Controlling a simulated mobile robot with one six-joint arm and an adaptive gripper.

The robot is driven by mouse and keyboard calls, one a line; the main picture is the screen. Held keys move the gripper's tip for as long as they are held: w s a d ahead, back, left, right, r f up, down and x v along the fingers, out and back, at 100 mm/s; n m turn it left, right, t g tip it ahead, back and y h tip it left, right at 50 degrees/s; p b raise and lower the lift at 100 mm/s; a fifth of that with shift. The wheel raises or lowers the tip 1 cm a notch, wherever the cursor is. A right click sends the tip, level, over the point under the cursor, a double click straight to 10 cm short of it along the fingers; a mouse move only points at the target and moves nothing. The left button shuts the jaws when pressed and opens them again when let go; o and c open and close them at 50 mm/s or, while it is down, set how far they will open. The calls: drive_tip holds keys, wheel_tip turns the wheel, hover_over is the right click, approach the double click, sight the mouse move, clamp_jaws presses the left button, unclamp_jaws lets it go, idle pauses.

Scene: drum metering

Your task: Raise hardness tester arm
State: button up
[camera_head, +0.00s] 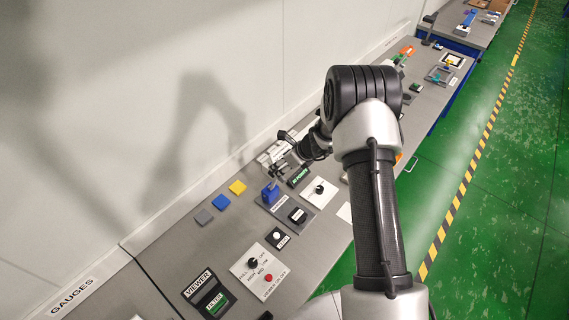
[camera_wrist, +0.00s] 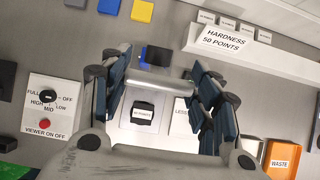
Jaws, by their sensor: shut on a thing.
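In the wrist view my gripper (camera_wrist: 160,80) has its dark blue fingers on either side of a pale grey bar (camera_wrist: 156,77), which spans between them. I take this bar to be the hardness tester arm. A blue and black part (camera_wrist: 157,55) shows just behind it. A white panel with a black labelled block (camera_wrist: 143,112) shows below the bar, between the fingers. In the head view my gripper (camera_head: 285,142) is over the bench near the wall, and my forearm and wrist hide much of it. The fingertip contact is not clear there.
A sign reading HARDNESS 50 POINTS (camera_wrist: 230,36) stands by several small labelled blocks. Yellow (camera_head: 237,187), blue (camera_head: 221,202) and grey (camera_head: 203,217) squares lie along the wall. A viewer panel (camera_head: 260,270) with knobs is nearer. An orange waste box (camera_wrist: 282,158) is at the right.

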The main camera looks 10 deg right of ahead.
drive_tip(key=shift+w+r, duration=0.1)
drive_tip(key=o, duration=1.5)
drive_tip(key=v, duration=1.2)
